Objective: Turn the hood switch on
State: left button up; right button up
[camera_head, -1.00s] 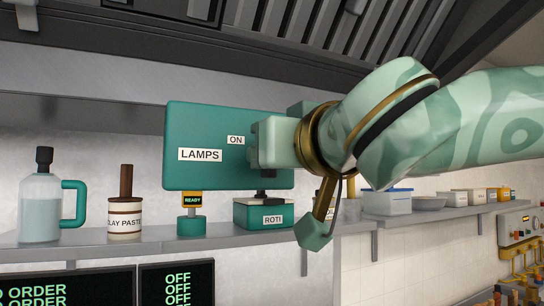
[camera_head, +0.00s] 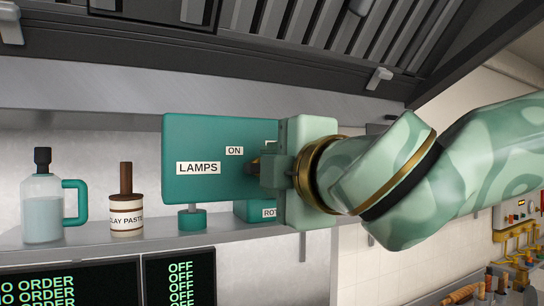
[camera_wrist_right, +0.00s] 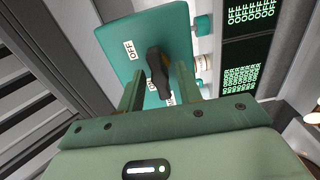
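The hood switch is a teal box in the head view (camera_head: 215,140), with LAMPS and ON labels on its face. It also shows in the right wrist view (camera_wrist_right: 115,42), where a black lever (camera_wrist_right: 154,60) stands out near an OFF label. My right gripper (camera_head: 257,167) is at the right part of the box face in the head view and hides that part. In the right wrist view its two fingers (camera_wrist_right: 158,72) are apart, one on each side of the lever. I cannot tell whether they touch it. My left gripper is not in view.
Below and behind the box, a shelf (camera_head: 160,240) holds a jug (camera_head: 42,205), a clay paste jar (camera_head: 126,215) and a partly hidden teal ROTI box (camera_head: 242,212). Dark order screens (camera_head: 65,288) hang below. The hood (camera_head: 270,50) is above.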

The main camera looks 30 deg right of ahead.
jog(key=s, duration=0.7)
jog(key=shift+a, duration=0.1)
dwell(0.4)
